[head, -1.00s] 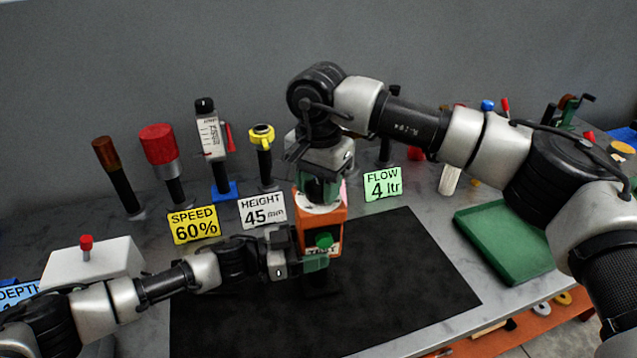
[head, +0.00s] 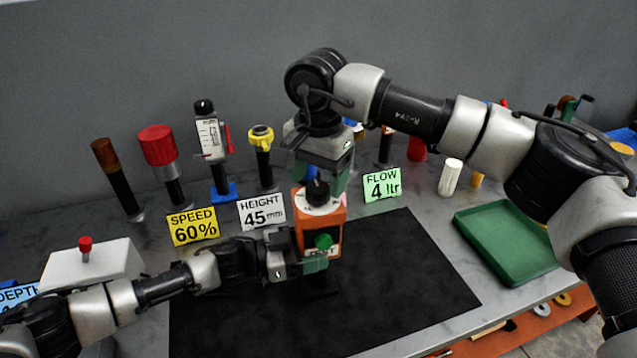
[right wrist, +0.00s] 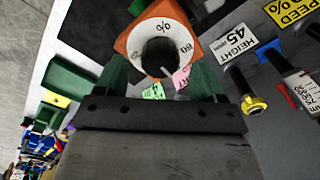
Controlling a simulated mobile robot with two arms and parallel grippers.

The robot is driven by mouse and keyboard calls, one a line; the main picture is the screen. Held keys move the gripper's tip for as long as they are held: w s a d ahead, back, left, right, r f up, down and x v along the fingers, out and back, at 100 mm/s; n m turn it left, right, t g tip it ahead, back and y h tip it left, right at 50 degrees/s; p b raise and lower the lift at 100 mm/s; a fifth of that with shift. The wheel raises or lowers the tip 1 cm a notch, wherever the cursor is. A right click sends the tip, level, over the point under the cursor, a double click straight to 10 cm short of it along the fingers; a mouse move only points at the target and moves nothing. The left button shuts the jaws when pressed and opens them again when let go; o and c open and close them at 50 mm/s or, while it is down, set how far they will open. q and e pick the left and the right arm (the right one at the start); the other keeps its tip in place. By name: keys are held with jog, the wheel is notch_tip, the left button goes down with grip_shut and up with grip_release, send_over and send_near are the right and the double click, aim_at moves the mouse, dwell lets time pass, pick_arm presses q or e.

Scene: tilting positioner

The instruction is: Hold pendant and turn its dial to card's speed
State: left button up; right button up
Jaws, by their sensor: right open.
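The orange pendant (head: 334,222) stands upright over the black mat, with a green button (head: 323,241) on its front. On its top is a black dial (head: 317,191) on a white scale ring. In the right wrist view the dial (right wrist: 160,56) lies between my spread green fingers; printed % marks and numbers show on its ring, but the setting is too small to read surely. My right gripper (head: 318,172) is open just above the dial. My left gripper (head: 312,263) is shut on the pendant's lower part. The yellow speed card (head: 193,227) reads 60%.
Other cards read height 45 mm (head: 262,212) and flow 4 ltr (head: 382,185). Several upright tools stand along the back. A green tray (head: 507,243) lies at the right, a white box (head: 92,262) at the left. The black mat (head: 400,275) is clear in front.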

aim_at(318, 187)
notch_tip(318, 187, up, 10)
dwell(0.3)
pick_arm(q)
jog(key=o, duration=1.4)
jog(key=shift+f, duration=0.1)
